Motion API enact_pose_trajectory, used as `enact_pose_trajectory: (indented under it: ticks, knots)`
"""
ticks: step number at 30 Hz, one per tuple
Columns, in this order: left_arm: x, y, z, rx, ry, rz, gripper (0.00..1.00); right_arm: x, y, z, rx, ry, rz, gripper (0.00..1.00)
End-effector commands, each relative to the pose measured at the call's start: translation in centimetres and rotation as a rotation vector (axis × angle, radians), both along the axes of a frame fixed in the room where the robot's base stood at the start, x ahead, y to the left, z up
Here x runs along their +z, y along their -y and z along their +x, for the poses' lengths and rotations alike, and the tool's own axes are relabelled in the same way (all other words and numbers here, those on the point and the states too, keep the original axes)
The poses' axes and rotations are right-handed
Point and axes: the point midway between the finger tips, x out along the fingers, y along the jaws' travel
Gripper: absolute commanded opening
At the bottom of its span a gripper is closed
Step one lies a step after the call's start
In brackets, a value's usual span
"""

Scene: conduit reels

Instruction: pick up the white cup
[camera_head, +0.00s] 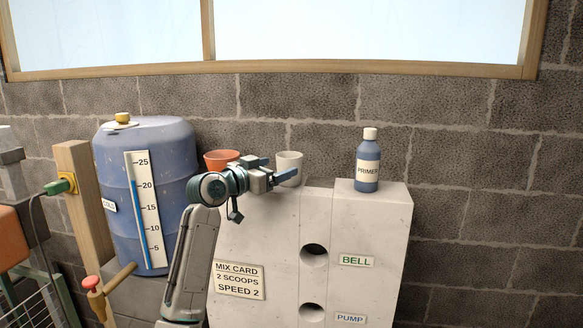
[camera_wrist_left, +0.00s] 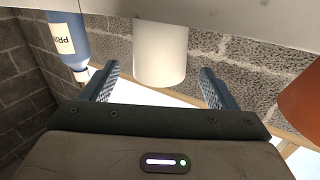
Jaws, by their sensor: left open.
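The white cup (camera_head: 290,160) stands on top of the pale concrete block (camera_head: 256,225), near its back. My left gripper (camera_head: 274,169) is open and sits just in front of the cup, covering part of its lower side in the head view. In the left wrist view, which looks upside down, the white cup (camera_wrist_left: 160,48) shows between the two blue fingers, with a gap on each side. The left gripper (camera_wrist_left: 159,72) holds nothing. My right gripper is in neither view.
An orange pot (camera_head: 220,157) stands left of the cup, partly behind my left arm. A blue PRIMER bottle (camera_head: 367,167) stands to the right on the block's raised part. A large blue barrel (camera_head: 181,160) is at the left. A block wall (camera_head: 460,150) is behind.

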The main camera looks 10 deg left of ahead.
Motion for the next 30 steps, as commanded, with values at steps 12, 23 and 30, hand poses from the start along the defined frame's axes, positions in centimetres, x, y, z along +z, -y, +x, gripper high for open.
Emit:
enact_pose_trajectory:
  ticks: [12,23,30]
  knots:
    - [0.8,2.1,3.5,-0.001,-0.003,-0.002,0.81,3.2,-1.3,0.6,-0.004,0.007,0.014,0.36]
    - [0.2,3.2,5.6,0.000,0.000,0.001,0.81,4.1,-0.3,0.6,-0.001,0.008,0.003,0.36]
    - [0.2,3.2,5.6,0.000,-0.001,0.000,0.55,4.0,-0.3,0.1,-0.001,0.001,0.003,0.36]
